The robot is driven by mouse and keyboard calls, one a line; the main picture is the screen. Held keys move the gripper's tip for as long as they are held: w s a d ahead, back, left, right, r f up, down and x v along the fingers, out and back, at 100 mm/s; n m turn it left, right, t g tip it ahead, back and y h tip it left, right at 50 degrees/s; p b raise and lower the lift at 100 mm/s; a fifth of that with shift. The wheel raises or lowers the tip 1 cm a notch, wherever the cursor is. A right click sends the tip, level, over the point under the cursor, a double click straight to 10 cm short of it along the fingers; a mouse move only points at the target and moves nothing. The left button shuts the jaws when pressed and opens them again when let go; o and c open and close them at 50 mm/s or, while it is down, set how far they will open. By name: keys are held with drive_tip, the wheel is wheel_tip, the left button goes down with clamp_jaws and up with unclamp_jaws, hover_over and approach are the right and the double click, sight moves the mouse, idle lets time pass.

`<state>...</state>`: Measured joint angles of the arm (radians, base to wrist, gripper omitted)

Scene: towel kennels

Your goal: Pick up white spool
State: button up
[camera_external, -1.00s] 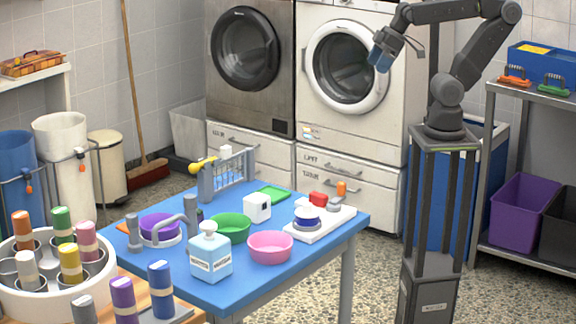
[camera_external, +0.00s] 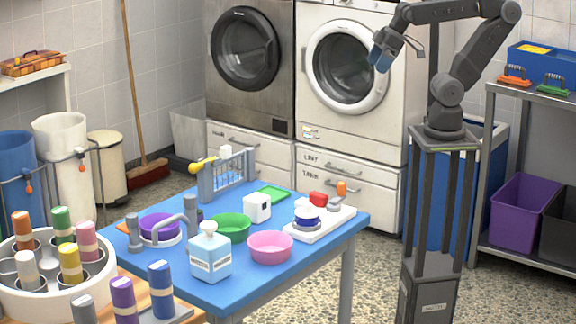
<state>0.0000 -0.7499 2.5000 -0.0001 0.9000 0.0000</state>
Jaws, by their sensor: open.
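A white, spool-shaped piece with a dark blue band (camera_external: 306,217) sits on a white tray (camera_external: 325,227) at the right end of the blue table. It looks like the white spool, but it is small in this view. My gripper (camera_external: 380,62) is open and empty, high in front of the white washing machine. It is well above the tray and apart from it. The fingertips are small here, and the arm hides part of the machine.
A pink bowl (camera_external: 270,247), green bowl (camera_external: 231,228), white box (camera_external: 257,207) and bottle (camera_external: 210,255) stand nearby.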

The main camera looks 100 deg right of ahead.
drive_tip(key=w+a+r+m+g+y, duration=0.1)
drive_tip(key=w+a+r+m+y, duration=0.1)
drive_tip(key=w+a+m, duration=0.65)
drive_tip(key=m+g+y, duration=0.3)
drive_tip(key=m+g, duration=0.1)
drive_tip(key=m, duration=0.6)
hover_over(308, 206)
drive_tip(key=d, duration=0.3)
wheel_tip(308, 206, down, 23)
drive_tip(key=shift+s+a+r, duration=0.1)
drive_tip(key=shift+s+a, duration=0.05)
drive_tip(key=shift+h, duration=0.3)
drive_tip(key=shift+d+x, duration=0.15)
drive_tip(key=shift+x, duration=1.3)
drive_tip(key=shift+d+x, duration=0.15)
drive_tip(key=shift+x, duration=1.35)
